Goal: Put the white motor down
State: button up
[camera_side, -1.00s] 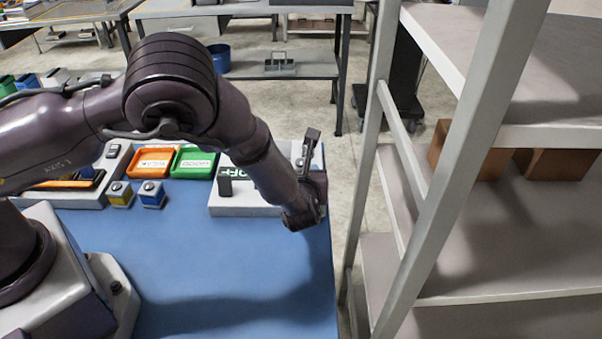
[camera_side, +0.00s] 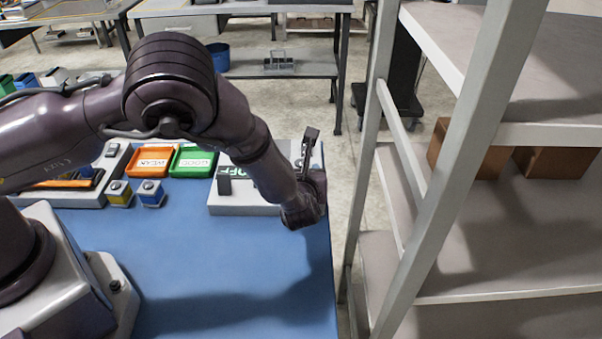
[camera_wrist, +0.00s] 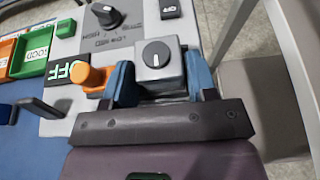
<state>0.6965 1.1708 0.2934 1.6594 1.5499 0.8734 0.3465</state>
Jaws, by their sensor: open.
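The white motor (camera_wrist: 158,62), a pale block with a dark grey round top, sits at the grey test panel in the wrist view. My gripper (camera_wrist: 160,84) is open, with one blue finger on each side of the motor. I cannot tell whether either finger touches it. The motor's underside is hidden. In the side view my gripper (camera_side: 304,203) is low at the right end of the panel, and the motor is hidden there.
The grey panel (camera_wrist: 66,122) carries a dark dial (camera_wrist: 107,14), an OFF display (camera_wrist: 66,72) and an orange piece (camera_wrist: 94,78). A green GOOD tray (camera_side: 194,160), an orange WEAK tray (camera_side: 151,161), and yellow (camera_side: 119,193) and blue (camera_side: 152,194) motors stand left. Shelving (camera_side: 425,190) stands right.

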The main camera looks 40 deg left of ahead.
jog(key=v, duration=1.2)
jog(key=s+a+r+n+g+h, duration=0.1)
jog(key=s+a+r+n+g, duration=0.2)
jog(key=a+r+n, duration=0.4)
jog(key=s+a+r+n+g+h, duration=0.1)
jog(key=s+a+r+n+g, duration=0.35)
jog(key=r+n, duration=0.3)
jog(key=s+a+r+n+t+h, duration=0.3)
jog(key=s+r+n+h, duration=0.4)
jog(key=s+r+n, duration=0.3)
jog(key=s+n, duration=0.2)
jog(key=s, duration=0.1)
jog(key=shift+a+r+t, duration=0.25)
jog(key=shift+r+t, duration=0.1)
